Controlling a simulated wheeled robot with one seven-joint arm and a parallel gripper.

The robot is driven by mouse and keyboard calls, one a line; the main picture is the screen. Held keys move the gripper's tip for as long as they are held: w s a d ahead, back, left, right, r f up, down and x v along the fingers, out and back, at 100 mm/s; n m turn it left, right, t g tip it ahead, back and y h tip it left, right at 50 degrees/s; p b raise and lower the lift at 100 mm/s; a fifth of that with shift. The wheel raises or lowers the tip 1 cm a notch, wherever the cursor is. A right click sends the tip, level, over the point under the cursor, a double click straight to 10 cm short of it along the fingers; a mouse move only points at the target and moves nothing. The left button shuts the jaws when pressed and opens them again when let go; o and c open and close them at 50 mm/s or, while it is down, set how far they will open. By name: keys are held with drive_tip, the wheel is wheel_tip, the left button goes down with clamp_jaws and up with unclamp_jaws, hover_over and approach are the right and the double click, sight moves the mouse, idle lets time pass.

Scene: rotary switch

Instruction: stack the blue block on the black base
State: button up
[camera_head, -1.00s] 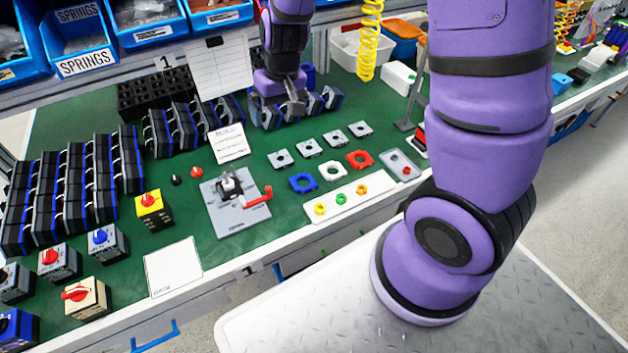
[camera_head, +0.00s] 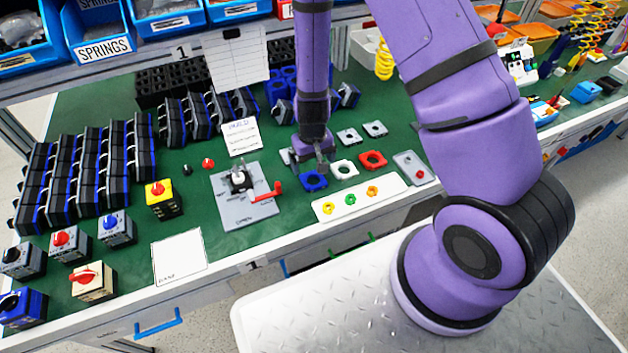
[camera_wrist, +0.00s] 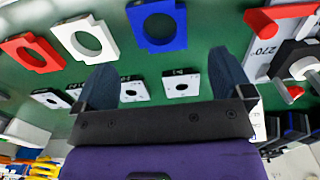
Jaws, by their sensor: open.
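The blue block (camera_head: 305,182) is a flat square ring lying on the green bench. In the wrist view the blue block (camera_wrist: 138,30) lies flat beyond my fingertips, with no contact visible. My gripper (camera_head: 318,162) is just behind and above it in the head view. In the wrist view my gripper (camera_wrist: 163,72) has its two fingers apart, with nothing held between them. A black base (camera_head: 239,185) with a white upright part sits on a grey fixture plate (camera_head: 238,213) to the left. The black base shows partly at the right edge of the wrist view (camera_wrist: 290,52).
A white ring (camera_head: 335,170) and a red ring (camera_head: 372,154) lie right of the blue block. A red handle (camera_head: 268,192) juts from the fixture plate. A white strip (camera_head: 385,203) with small coloured rings lies in front. Grey square plates (camera_head: 348,136) lie behind.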

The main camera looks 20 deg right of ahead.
sight(313, 182)
drive_tip(key=shift+s+f, duration=0.15)
drive_tip(key=shift+f, duration=3.05)
drive_tip(key=c, duration=1)
